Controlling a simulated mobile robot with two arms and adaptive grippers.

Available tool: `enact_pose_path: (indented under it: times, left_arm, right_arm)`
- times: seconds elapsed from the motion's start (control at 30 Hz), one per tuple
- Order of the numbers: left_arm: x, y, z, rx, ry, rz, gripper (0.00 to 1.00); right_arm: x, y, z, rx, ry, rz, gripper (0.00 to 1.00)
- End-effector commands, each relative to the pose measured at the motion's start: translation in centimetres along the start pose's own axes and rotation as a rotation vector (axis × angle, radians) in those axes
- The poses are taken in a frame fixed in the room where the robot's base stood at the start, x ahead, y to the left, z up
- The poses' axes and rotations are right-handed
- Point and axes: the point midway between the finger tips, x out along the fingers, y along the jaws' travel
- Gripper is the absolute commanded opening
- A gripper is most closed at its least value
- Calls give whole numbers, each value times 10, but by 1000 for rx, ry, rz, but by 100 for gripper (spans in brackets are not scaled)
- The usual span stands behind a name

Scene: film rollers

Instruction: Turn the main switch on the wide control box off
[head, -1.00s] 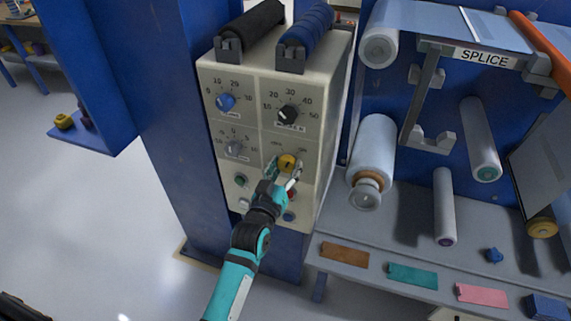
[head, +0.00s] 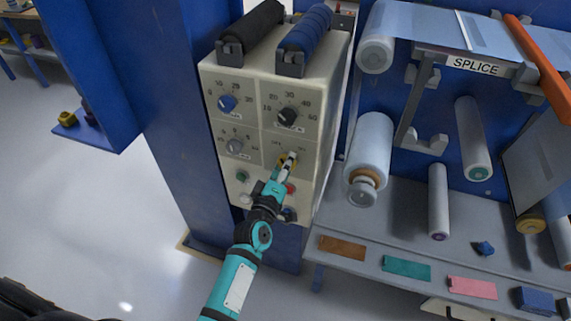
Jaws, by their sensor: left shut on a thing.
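The wide control box (head: 313,92) is a cream box mounted on a blue post. Its front carries a blue dial (head: 227,103), a black dial (head: 287,116), a grey dial (head: 234,146) and a yellow main switch (head: 281,161) at lower right. My left gripper (head: 286,164) is in front of the yellow switch, shut on it. Its fingers cover most of the switch, so the direction of its pointer cannot be read. My right gripper is out of the frame.
A green button (head: 243,176) and a red button (head: 291,188) sit below the dials. Black and blue rolls (head: 305,38) rest on top of the box. To the right, a grey bench (head: 405,215) carries a white roller (head: 369,145). Open floor lies to the left.

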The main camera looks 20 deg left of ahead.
Motion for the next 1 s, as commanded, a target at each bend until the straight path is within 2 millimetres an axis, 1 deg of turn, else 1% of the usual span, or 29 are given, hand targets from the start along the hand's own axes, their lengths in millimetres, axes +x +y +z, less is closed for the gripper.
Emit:
enact_pose_path:
  times: [0.3,0.8,0.83,0.9,1.0]
  left_arm:
    - [0,1,-1,-99,2,2,16]
    - [0,1,-1,-116,2,2,16]
    - [0,1,-1,-116,1,2,52]
    - [0,1,-1,-116,1,1,61]
    - [0,0,0,-115,1,1,72]
  right_arm:
    - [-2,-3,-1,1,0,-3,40]
    - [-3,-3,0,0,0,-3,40]
    - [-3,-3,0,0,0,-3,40]
    - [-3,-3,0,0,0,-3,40]
    - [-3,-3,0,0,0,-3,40]
